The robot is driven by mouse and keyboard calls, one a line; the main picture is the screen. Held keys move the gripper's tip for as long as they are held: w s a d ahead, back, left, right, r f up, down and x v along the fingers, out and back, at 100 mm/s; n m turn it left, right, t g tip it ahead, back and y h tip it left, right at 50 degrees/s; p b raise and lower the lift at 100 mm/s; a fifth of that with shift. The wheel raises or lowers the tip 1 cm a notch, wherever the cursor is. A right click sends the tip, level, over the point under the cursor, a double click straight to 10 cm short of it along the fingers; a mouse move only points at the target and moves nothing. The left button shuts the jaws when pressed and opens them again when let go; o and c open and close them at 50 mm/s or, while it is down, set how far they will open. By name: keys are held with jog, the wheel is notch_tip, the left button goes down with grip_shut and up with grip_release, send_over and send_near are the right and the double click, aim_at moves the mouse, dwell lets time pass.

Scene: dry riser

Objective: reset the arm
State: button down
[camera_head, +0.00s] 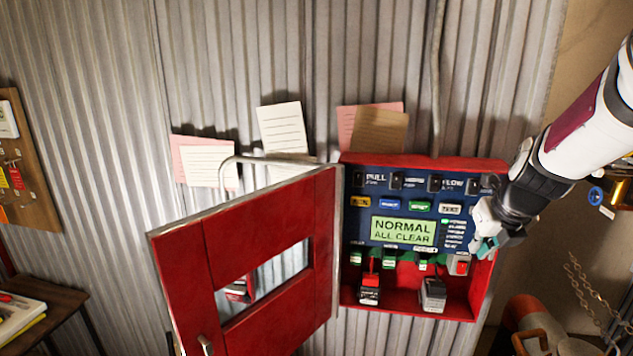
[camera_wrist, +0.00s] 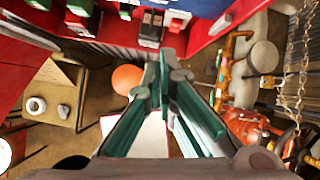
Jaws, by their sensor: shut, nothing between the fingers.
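My arm reaches in from the upper right in the head view, and my gripper (camera_head: 486,246) is at the right side of the open red cabinet (camera_head: 480,296). In the wrist view my gripper (camera_wrist: 163,62) has its green-lined fingers closed together with nothing between them. The fingers point toward the cabinet's lower part. I cannot tell whether they touch the cabinet. Inside the cabinet, a blue panel has a green display (camera_head: 403,231) reading "NORMAL ALL CLEAR". My forearm and gripper hide part of the cabinet's right edge.
The red cabinet door (camera_head: 245,265) stands swung open to the left. Notes (camera_head: 281,127) hang on the corrugated wall above. A pegboard (camera_head: 20,170) and a small table (camera_head: 50,305) are at left. Red pipework (camera_head: 527,312) and chains (camera_head: 580,280) are at lower right.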

jog(key=s+a+r+n+y+b, duration=0.1)
jog(key=s+a+r+n, duration=0.1)
jog(key=s+a+n, duration=0.5)
jog(key=s+a+r+n+y+b, duration=0.15)
jog(key=a+n, duration=0.25)
jog(key=n, duration=0.6)
jog(key=s+a+n, duration=0.3)
jog(key=s+n, duration=0.2)
jog(key=n, duration=0.5)
jog(key=s+a+n+h, duration=0.1)
jog(key=s+a+n, duration=0.1)
jog(key=s+n, duration=0.4)
jog(key=shift+s+a+f+n+g+b, duration=0.25)
jog(key=shift+a+n+b, duration=0.2)
jog(key=shift+n, duration=1.55)
jog(key=shift+r, duration=0.1)
